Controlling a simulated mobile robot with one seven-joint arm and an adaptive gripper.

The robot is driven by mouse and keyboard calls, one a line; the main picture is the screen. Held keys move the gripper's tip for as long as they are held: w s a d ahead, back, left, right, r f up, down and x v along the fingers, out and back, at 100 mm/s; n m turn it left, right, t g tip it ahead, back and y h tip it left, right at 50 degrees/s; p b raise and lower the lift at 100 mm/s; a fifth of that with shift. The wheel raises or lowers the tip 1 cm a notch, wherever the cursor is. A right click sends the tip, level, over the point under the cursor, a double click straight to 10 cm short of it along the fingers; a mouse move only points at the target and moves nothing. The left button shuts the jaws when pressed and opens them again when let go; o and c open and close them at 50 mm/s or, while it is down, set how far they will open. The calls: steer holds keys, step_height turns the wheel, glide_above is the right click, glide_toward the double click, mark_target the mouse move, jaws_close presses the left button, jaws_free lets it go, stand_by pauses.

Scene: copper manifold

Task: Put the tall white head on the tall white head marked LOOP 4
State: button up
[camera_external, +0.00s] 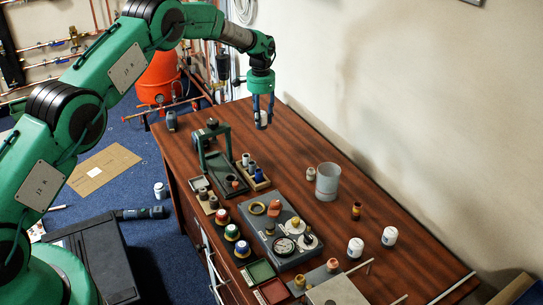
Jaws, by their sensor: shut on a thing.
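My gripper (263,108) points down above the far end of the wooden table, near the wall. It is shut on a small white thing (262,119), mostly hidden between the fingers, which looks like the tall white head. Two white rounded pieces stand upright at the table's right side, one (355,248) in front and one (389,236) behind it, both far from my gripper. No LOOP 4 marking is legible, so I cannot tell which piece bears it.
A grey cup (327,182), a small pale jar (311,174) and an amber bottle (356,211) stand mid-table. A green frame (226,150), a grey plate with fittings (254,235) and several coloured knobs crowd the left side. The far table end is mostly clear.

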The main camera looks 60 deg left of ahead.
mark_target(264, 114)
step_height(264, 114, up, 4)
steer(key=shift+r, duration=0.15)
steer(key=shift+w+d+r, duration=0.15)
steer(key=shift+d, duration=0.45)
steer(key=w+d+p, duration=0.1)
steer(key=w+d, duration=0.1)
steer(key=d, duration=1.2)
steer(key=w+d+p, duration=0.1)
steer(key=w+d, duration=0.1)
steer(key=d, duration=1.3)
steer(key=s+d+m+p, duration=0.1)
steer(key=s+d, duration=0.3)
steer(key=d, duration=1)
steer(key=s+d+p, duration=0.2)
steer(key=s+d, duration=0.2)
steer(key=d, duration=1)
steer(key=shift+d+f, duration=0.15)
steer(key=shift+f, duration=1.15)
steer(key=shift+d+f, duration=0.15)
steer(key=shift+f, duration=1.1)
